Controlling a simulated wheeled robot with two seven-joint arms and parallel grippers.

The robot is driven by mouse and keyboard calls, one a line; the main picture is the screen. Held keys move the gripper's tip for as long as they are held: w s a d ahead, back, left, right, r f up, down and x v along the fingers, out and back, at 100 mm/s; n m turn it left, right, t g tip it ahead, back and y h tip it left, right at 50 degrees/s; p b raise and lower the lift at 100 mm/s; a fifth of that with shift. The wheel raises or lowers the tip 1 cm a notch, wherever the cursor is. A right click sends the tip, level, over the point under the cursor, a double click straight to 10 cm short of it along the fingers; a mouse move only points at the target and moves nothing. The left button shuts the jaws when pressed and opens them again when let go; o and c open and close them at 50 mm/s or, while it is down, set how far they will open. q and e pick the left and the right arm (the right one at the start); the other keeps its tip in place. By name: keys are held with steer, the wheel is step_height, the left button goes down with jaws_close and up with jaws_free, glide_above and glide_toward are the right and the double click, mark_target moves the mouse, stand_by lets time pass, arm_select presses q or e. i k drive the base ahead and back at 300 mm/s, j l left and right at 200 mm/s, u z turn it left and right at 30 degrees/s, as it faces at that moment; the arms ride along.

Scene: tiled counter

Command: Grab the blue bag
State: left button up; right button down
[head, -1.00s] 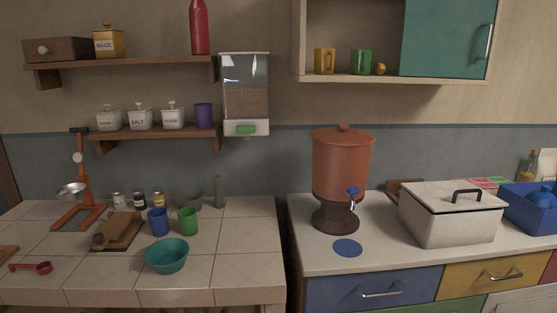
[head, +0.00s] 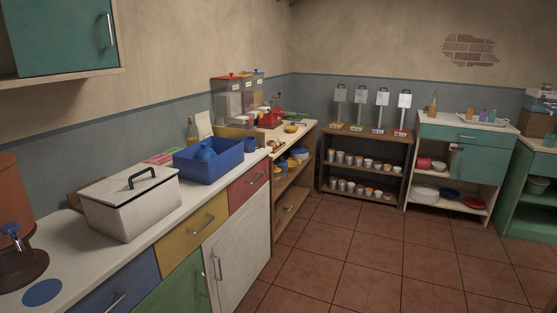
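I cannot pick out a blue bag for certain. A blue open bin (head: 226,170) stands on the white counter, and a rounded blue thing (head: 205,153) sits inside it. Its lower part is hidden by the bin wall, and I cannot tell whether it is a bag. Neither of my grippers is in the head view.
A lidded white box (head: 130,207) stands left of the bin, and a brown dispenser (head: 15,235) is at the left edge. A bottle (head: 192,130) stands behind the bin. Shelves with cups (head: 365,165) line the far wall. The tiled floor (head: 370,260) is clear.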

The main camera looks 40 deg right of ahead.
mark_target(204, 154)
steer(key=z, duration=0.8)
steer(key=i+l, duration=0.15)
